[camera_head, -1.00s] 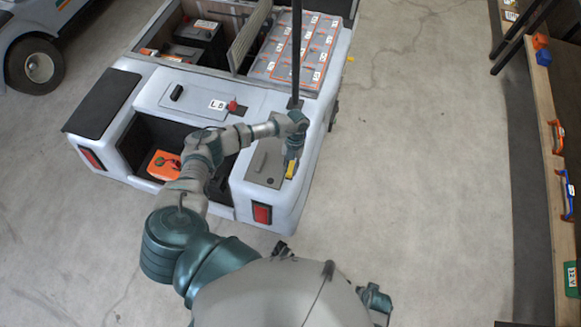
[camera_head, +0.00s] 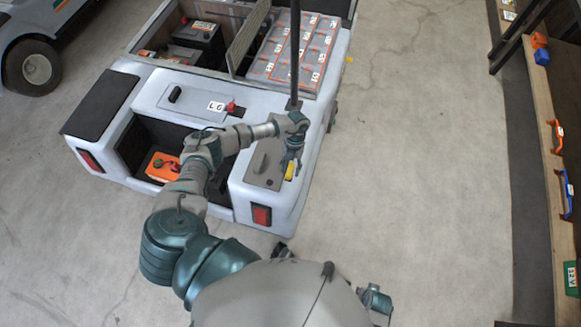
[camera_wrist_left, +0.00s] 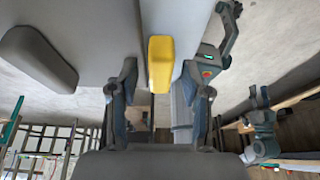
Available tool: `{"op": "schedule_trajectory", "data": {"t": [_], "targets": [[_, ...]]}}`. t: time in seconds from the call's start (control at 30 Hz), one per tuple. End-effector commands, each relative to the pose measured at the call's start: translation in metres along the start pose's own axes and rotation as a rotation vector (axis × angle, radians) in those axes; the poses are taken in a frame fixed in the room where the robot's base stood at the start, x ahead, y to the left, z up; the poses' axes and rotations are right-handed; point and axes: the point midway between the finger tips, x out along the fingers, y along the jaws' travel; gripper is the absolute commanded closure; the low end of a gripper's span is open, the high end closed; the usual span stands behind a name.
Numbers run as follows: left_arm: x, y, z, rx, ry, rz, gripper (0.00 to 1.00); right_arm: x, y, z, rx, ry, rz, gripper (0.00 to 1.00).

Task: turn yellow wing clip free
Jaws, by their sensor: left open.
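The yellow wing clip (camera_head: 290,171) stands on the right rear corner of the pale cart, beside a grey plate with a dark handle. My left gripper (camera_head: 291,160) points down just above and beside the clip in the head view. In the left wrist view the clip (camera_wrist_left: 160,63) shows just beyond the two fingers of the gripper (camera_wrist_left: 160,100). The fingers are open and apart, with nothing between them; no contact with the clip is visible.
A dark upright post (camera_head: 295,50) rises from the cart close to my left wrist. An orange box (camera_head: 162,167) lies in the cart's open rear bay. A long bench (camera_head: 560,190) runs along the right, with clear floor between.

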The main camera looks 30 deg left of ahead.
Motion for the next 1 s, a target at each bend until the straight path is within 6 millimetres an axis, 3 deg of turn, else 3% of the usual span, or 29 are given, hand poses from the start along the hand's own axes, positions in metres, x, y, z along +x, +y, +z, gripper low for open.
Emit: {"op": "schedule_trajectory", "data": {"t": [0.17,0.5,0.7,1.0], "targets": [[-0.009,0.0,0.0,0.0,-0.001,0.0,0.52,-0.001,0.001,0.0,0.0,0.004,0.002,0.6],[-0.08,0.0,0.002,0.001,-0.001,-0.001,0.52,-0.001,0.001,0.0,0.0,0.003,0.001,0.6],[-0.111,0.001,0.003,0.001,0.0,-0.002,0.52,-0.001,0.0,0.0,0.0,0.003,0.001,0.6],[-0.119,0.001,0.003,0.001,0.001,-0.001,0.52,-0.001,0.0,0.0,0.0,0.002,0.001,0.6]]}}
